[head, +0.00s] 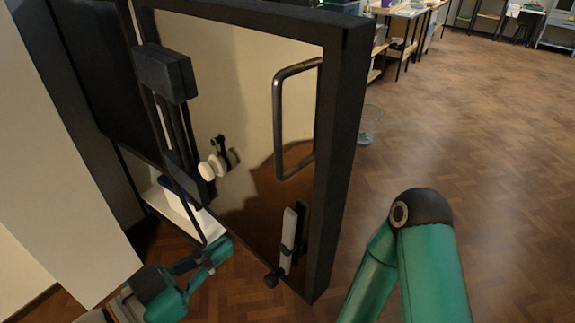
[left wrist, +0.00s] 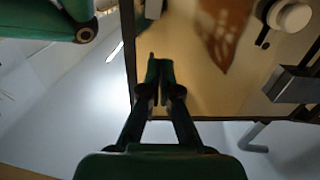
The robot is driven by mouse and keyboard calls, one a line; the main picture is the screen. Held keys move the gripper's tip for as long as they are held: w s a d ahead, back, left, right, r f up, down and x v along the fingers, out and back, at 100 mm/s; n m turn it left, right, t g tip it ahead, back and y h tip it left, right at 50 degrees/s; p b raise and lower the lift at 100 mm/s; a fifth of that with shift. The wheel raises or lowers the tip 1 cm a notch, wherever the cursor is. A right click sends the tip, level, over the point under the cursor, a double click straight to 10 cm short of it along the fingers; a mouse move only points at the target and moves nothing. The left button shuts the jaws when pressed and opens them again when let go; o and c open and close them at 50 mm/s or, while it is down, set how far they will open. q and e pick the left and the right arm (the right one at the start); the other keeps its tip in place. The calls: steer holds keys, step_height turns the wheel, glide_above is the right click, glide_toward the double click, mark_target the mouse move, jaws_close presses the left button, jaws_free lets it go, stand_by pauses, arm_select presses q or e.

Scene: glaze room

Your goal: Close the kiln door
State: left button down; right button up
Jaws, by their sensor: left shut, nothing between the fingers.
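The kiln door (head: 340,130) is a tall panel with a thick black frame and a shiny tan face. It stands swung open in the middle of the head view. A dark loop handle (head: 278,125) is on its face near the right edge. My left gripper (head: 224,250) is low at the left of the door face, shut and empty. In the left wrist view the shut fingers (left wrist: 160,72) show in front of the door panel (left wrist: 190,75); whether they touch it, I cannot tell. My right gripper is out of view; only my right arm shows.
A white round knob (head: 208,168) and a white latch-like piece (head: 288,240) are on the door. A dark block (head: 165,73) stands at its left. A pale wall (head: 60,160) is close on the left. Wood floor (head: 480,150) is open at right, with shelving (head: 405,25) behind.

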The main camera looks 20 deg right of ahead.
arm_select(q)
steer(key=r, duration=0.2)
steer(key=p, duration=0.8)
glide_toward(298, 191)
steer(key=shift+m, duration=0.3)
steer(key=p+x, duration=0.2)
steer(key=x, duration=0.3)
steer(key=shift+w+d, duration=0.2)
steer(key=shift+d, duration=0.1)
steer(key=shift+w+d+p, duration=0.3)
steer(key=shift+d+p, duration=0.1)
steer(key=shift+d, duration=0.15)
steer(key=shift+w+f, duration=0.1)
steer(key=shift+w, duration=0.05)
steer(key=shift+d, duration=0.2)
